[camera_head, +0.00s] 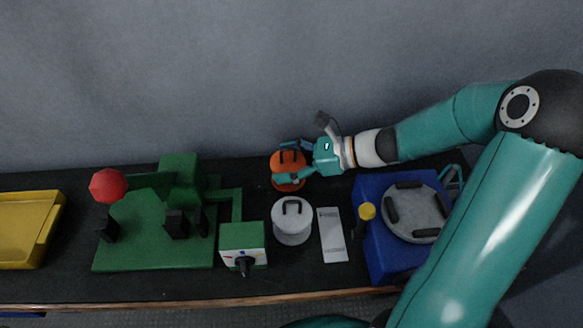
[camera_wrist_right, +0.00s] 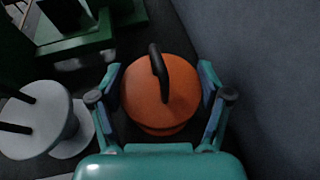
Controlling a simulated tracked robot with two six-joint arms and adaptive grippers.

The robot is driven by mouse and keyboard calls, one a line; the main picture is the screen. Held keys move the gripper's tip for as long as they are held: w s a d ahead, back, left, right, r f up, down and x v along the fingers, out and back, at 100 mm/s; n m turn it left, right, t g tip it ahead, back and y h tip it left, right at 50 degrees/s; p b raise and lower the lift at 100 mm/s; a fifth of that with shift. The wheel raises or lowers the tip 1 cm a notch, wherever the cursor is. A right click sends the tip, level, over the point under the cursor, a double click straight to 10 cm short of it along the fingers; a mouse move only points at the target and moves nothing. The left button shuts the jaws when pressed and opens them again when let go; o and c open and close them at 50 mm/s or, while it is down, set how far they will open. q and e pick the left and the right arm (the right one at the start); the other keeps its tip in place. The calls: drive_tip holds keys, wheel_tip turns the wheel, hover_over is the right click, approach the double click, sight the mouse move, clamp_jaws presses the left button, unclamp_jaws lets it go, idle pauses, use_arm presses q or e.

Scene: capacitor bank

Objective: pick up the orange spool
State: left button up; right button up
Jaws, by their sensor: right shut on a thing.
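The orange spool (camera_head: 287,158) has a black handle on top and stands on the black bench near the back wall. My right gripper (camera_head: 290,163) reaches it from the right and is shut on it, one finger on each side. In the right wrist view the spool (camera_wrist_right: 160,95) sits between the two fingers of the right gripper (camera_wrist_right: 162,98), its handle pointing up the picture. I cannot tell whether the spool's base is clear of the bench. My left gripper is not in view.
A white spool (camera_head: 292,222) with a black handle stands just in front, beside a white plate (camera_head: 332,234). A green fixture (camera_head: 150,235) with a red knob and a green box (camera_head: 243,240) are left. A blue unit (camera_head: 385,255) is right. A yellow tray (camera_head: 20,230) is far left.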

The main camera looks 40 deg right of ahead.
drive_tip(key=shift+r, duration=0.1)
wheel_tip(320, 180, up, 20)
drive_tip(key=p, duration=0.2)
idle(0.4)
idle(0.4)
